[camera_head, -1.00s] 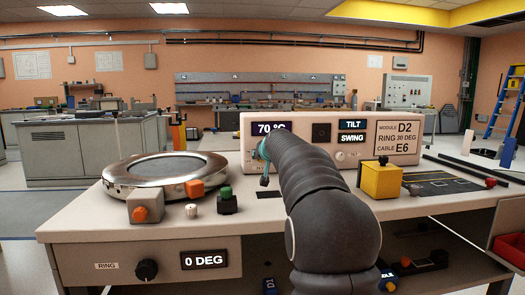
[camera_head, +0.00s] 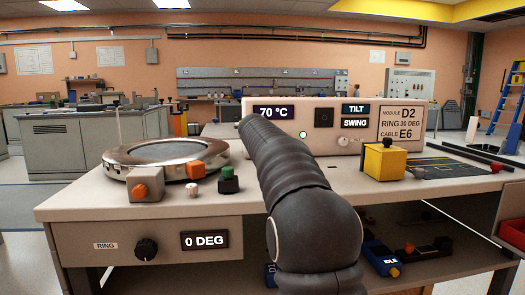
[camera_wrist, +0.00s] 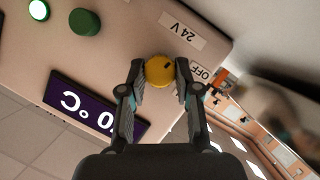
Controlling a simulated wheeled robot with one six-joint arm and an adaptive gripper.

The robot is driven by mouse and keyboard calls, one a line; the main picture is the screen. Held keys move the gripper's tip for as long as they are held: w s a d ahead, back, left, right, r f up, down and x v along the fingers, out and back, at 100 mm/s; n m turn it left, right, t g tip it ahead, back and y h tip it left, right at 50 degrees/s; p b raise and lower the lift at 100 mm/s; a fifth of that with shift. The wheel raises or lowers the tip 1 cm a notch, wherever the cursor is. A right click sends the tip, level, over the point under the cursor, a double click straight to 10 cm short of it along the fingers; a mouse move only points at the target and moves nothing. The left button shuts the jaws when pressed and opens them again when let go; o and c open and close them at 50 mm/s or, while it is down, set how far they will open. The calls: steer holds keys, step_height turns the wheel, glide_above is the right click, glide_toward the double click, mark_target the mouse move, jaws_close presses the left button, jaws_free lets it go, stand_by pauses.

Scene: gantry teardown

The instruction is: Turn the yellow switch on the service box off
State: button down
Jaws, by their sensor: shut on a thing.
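The yellow switch (camera_wrist: 160,71) is a round knob on the beige face of the service box (camera_wrist: 125,65), seen tilted in the wrist view. A small dark mark shows on the knob's right part. An OFF label (camera_wrist: 200,73) is to its right in the picture and a 24 V label (camera_wrist: 182,29) above right. My gripper (camera_wrist: 160,80) is shut on the knob, one finger at each side. In the head view my arm hides the gripper and knob; the service box (camera_head: 365,147) stands on the bench.
A green knob (camera_wrist: 85,22), a lit green lamp (camera_wrist: 38,9) and a temperature display (camera_wrist: 90,110) are on the same face. In the head view, a round metal ring (camera_head: 165,160) sits left on the bench, and a yellow block (camera_head: 384,163) stands right of my arm.

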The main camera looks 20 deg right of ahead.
steer(key=shift+f+n+h+b, duration=0.1)
steer(key=shift+n+h+b, duration=0.3)
steer(key=shift+n+b, duration=0.45)
steer(key=c, duration=0.8)
jaws_free()
steer(key=shift+a, duration=0.1)
steer(key=v, duration=1.2)
